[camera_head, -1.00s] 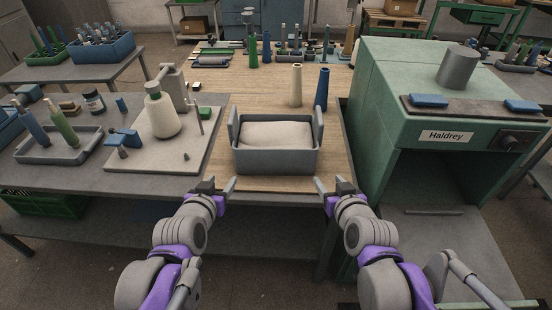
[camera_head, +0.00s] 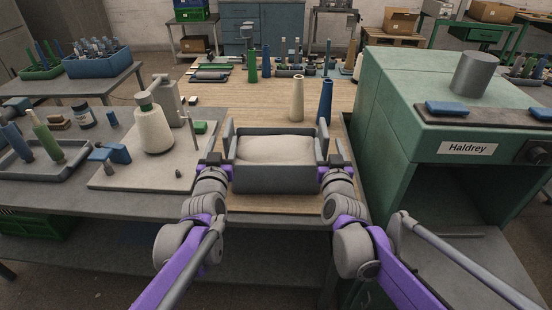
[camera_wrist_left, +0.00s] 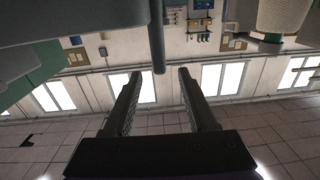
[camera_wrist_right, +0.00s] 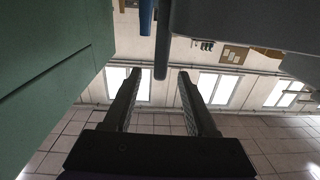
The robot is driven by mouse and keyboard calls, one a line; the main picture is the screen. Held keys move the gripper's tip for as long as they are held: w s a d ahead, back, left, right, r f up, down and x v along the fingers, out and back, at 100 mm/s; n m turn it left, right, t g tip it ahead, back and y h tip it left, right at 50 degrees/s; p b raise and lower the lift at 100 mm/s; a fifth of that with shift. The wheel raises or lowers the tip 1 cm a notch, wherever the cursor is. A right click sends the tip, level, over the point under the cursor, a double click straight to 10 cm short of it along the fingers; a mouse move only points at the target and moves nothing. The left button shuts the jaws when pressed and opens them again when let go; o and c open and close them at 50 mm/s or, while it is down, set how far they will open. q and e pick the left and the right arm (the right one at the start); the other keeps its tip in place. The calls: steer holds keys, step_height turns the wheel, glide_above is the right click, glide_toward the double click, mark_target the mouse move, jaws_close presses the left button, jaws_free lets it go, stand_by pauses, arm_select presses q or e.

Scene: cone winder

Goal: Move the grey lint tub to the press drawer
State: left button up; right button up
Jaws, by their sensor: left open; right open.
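The grey lint tub (camera_head: 272,180), filled with pale lint (camera_head: 274,149), stands upright on the wooden tabletop, with a raised handle plate at each side. My left gripper (camera_head: 223,153) is open at its left handle; in the left wrist view the handle (camera_wrist_left: 156,35) shows edge-on, its end at the gap between the fingertips. My right gripper (camera_head: 331,153) is open at the right handle, which shows likewise in the right wrist view (camera_wrist_right: 162,45). The green press (camera_head: 440,120) marked Haldrey stands at right. Its lower bay (camera_head: 455,205) is open; a bar handle (camera_head: 452,236) shows inside.
A cream cone (camera_head: 297,98) and a blue cone (camera_head: 325,100) stand close behind the tub. A white bottle (camera_head: 153,130) stands on a board (camera_head: 115,178) at left. The press wall rises close to the right of the table.

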mark_target(230, 117)
arm_select(q)
steer(key=w, duration=0.8)
arm_select(e)
steer(key=w, duration=0.8)
arm_select(q)
jaws_close()
arm_select(e)
jaws_close()
steer(key=shift+s, duration=0.1)
